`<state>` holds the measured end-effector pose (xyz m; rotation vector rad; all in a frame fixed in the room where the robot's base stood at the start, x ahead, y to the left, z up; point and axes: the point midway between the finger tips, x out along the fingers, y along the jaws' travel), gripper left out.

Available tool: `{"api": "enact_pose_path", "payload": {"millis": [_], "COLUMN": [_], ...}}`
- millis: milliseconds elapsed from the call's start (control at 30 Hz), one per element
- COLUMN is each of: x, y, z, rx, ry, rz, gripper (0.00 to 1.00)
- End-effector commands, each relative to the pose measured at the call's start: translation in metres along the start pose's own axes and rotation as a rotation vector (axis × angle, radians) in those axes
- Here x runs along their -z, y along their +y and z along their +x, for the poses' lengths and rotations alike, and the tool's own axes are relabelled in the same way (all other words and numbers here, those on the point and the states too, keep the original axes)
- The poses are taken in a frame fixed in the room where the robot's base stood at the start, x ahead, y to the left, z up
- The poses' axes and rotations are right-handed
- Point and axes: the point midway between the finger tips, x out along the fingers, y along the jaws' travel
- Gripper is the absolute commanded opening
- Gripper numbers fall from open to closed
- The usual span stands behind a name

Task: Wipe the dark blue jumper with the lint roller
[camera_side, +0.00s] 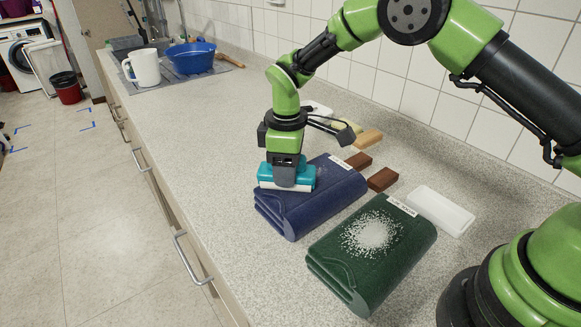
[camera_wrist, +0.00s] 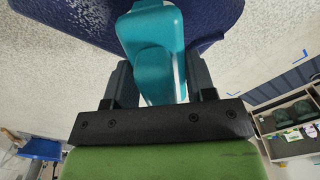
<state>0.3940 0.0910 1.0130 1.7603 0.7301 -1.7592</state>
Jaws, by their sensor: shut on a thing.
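The dark blue jumper (camera_side: 318,198) lies folded on the counter, with a small white label on its far edge. My gripper (camera_side: 287,178) is shut on the teal lint roller (camera_side: 306,172). The roller's pale underside is at the jumper's far left part; I cannot tell whether it presses on the cloth. In the wrist view the lint roller (camera_wrist: 155,55) sits between the two fingers, with the jumper (camera_wrist: 215,15) behind it.
A dark green folded garment (camera_side: 340,262) with a patch of white specks lies close in front. A white block (camera_side: 441,210), brown blocks (camera_side: 383,179) and a tan block (camera_side: 368,138) lie along the wall side. A white mug (camera_side: 144,67) and blue basin (camera_side: 191,56) stand at the far end.

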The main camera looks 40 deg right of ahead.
Motion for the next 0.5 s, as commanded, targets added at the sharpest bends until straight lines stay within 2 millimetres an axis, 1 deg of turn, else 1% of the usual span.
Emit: {"api": "enact_pose_path", "payload": {"millis": [33, 500], "x": [-0.004, -0.034], "y": [0.004, 0.035], "z": [0.0, 0.0], "rx": [0.001, 0.001], "ry": [-0.002, -0.002], "rz": [0.004, 0.004], "gripper": [0.28, 0.28]}}
